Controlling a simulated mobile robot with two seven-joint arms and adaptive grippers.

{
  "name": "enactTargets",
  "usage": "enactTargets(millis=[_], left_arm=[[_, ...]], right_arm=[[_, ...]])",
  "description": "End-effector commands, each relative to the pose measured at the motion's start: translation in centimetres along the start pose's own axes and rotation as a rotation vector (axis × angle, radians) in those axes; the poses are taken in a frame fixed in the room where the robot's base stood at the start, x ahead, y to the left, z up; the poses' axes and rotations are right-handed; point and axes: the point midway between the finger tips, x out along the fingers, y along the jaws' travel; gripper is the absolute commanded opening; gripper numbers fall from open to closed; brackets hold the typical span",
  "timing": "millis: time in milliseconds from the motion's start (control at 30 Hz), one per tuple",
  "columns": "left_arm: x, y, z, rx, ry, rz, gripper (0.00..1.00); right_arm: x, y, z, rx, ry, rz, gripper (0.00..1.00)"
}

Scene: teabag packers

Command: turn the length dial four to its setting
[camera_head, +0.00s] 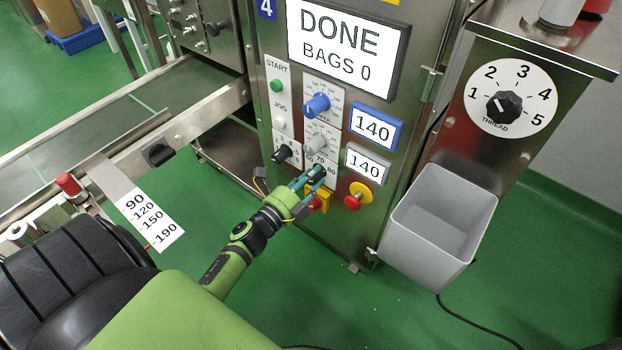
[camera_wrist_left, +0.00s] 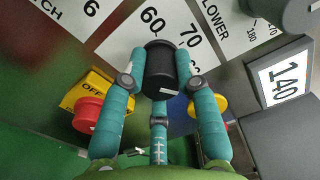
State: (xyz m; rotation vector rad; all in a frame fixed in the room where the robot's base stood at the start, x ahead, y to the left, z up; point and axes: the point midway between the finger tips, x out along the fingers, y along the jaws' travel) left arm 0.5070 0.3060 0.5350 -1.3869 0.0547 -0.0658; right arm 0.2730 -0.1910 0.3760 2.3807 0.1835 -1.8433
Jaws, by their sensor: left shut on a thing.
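My left gripper (camera_head: 314,184) is low on the front panel of machine 4 (camera_head: 267,8). It is shut on a black dial knob (camera_wrist_left: 160,66), with teal fingers on both sides of the knob in the left wrist view. The numbers 60 and 70 (camera_wrist_left: 191,36) are printed on the white scale beside this knob; part of the scale is hidden, and the dial's name cannot be read. A small white mark shows on the knob's near side. In the head view the fingers mostly cover the knob. My right gripper is not in view.
Above are a grey dial (camera_head: 318,142), a blue dial (camera_head: 317,104) and displays reading 140 (camera_head: 374,128). A red stop button (camera_head: 358,196) is to the right, and a red OFF switch (camera_wrist_left: 87,114) is close to the fingers. A grey bin (camera_head: 440,225) hangs farther right.

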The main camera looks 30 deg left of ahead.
Motion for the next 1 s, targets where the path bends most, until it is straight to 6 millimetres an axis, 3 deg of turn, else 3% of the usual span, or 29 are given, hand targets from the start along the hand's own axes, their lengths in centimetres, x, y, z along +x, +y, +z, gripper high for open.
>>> enactTargets(millis=[767, 800, 833, 1000], left_arm=[[0.05, -0.09, 0.17, 0.098, -0.003, 0.0, 0.0], [0.05, -0.09, 0.17, 0.097, -0.003, 0.0, 0.47], [0.05, -0.09, 0.17, 0.097, -0.003, -0.001, 0.55], [0.04, -0.07, 0.1, 0.096, -0.002, 0.0, 0.55]], right_arm=[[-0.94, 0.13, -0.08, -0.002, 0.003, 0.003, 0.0], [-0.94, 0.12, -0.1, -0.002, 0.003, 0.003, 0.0], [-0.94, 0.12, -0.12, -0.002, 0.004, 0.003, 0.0], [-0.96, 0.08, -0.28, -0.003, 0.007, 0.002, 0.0]])
